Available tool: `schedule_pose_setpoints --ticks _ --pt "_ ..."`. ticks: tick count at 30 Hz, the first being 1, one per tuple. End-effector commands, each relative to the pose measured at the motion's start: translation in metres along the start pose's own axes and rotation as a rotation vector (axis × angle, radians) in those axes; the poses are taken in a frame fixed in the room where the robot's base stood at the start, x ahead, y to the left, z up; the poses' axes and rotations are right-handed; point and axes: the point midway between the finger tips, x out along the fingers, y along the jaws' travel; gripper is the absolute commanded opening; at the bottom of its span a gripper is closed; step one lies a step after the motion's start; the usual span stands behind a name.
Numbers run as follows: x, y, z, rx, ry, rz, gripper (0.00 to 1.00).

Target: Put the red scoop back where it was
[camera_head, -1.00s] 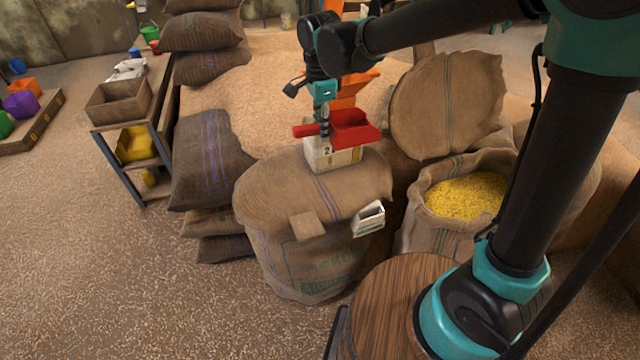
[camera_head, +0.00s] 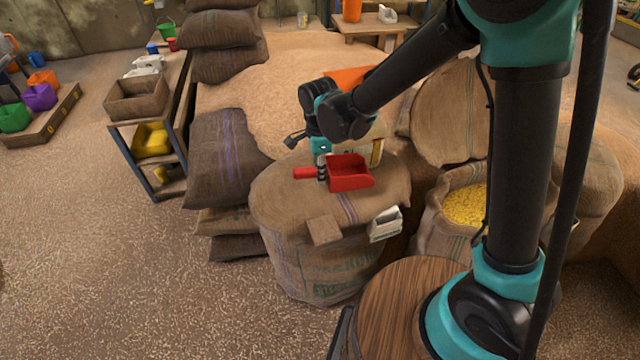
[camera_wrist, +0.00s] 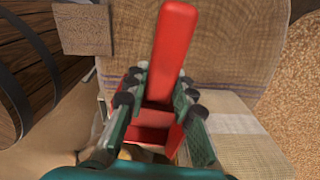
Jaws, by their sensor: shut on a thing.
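The red scoop (camera_head: 350,173) is in my gripper (camera_head: 322,170), over the flat top of the closed burlap sack (camera_head: 285,205). Its handle points left and its pan right in the head view. In the wrist view my gripper (camera_wrist: 160,88) has its two fingers on either side of the scoop near the base of the red handle (camera_wrist: 174,45). The pan is partly hidden by the fingers. I cannot tell whether the scoop touches the sack top.
A square wooden piece (camera_head: 324,230) and a small white container (camera_head: 385,224) are at the sack's front edge. An open sack of yellow grain (camera_head: 466,205) stands right.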

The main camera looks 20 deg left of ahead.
Motion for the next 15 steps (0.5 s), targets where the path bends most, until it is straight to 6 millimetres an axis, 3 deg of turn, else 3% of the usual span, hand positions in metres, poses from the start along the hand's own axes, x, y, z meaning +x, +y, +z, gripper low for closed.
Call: schedule_pose_setpoints --ticks 15 --pt "0.05 0.0 0.001 0.0 0.0 0.0 0.0"
